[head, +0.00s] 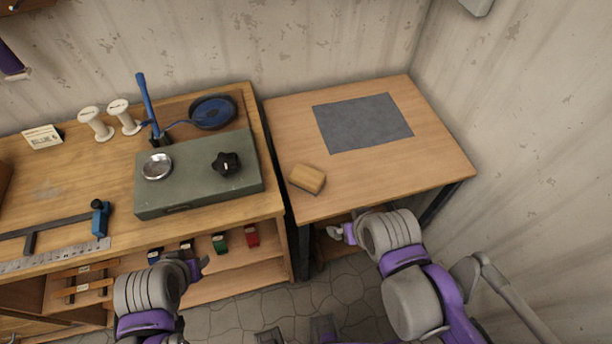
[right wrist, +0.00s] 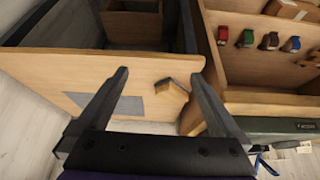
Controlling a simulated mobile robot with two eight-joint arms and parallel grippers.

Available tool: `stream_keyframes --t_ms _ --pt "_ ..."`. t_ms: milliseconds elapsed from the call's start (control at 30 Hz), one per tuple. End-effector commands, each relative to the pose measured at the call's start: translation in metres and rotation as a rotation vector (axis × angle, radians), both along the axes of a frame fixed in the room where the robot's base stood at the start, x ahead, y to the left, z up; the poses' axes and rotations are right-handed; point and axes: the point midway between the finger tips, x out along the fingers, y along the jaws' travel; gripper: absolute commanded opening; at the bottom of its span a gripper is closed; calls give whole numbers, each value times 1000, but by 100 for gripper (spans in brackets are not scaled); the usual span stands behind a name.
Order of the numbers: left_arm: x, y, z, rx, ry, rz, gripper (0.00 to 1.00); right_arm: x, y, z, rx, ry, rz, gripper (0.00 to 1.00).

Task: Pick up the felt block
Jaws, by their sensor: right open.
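The felt block (head: 307,178) is a small tan block lying near the front left corner of the right-hand wooden table (head: 400,175). It also shows in the right wrist view (right wrist: 172,87), beyond the gap between my fingers and nearer one of them. My right gripper (head: 342,232) is just off the table's front edge, apart from the block. In the right wrist view its two fingers (right wrist: 156,80) are spread with nothing between them. My left gripper (head: 200,267) is low in front of the left bench, apart from the block; its jaws are too small to judge.
A grey mat (head: 362,122) lies flat at the back of the table. The left bench carries a green box (head: 198,178) with a black knob and metal dish, a blue pan (head: 213,112) and white spools (head: 95,123). A narrow gap separates bench and table. Wood around the block is clear.

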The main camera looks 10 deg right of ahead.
Motion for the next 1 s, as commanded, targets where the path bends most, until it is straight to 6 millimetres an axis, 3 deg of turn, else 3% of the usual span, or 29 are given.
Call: stream_keyframes --t_ms 167,433,700,833,1000 --pt "0 0 -1 0 0 0 50 12 2 6 86 17 -139 100" --pt "-1 0 -3 0 2 0 50 71 11 21 485 135 -846 100" --pt "-2 0 -6 0 3 0 50 138 17 20 832 303 -1630 100" --pt "-2 0 -6 0 4 0 50 161 19 15 927 372 -1919 100" --pt "-2 0 -7 0 4 0 50 177 20 10 981 420 -2118 100"
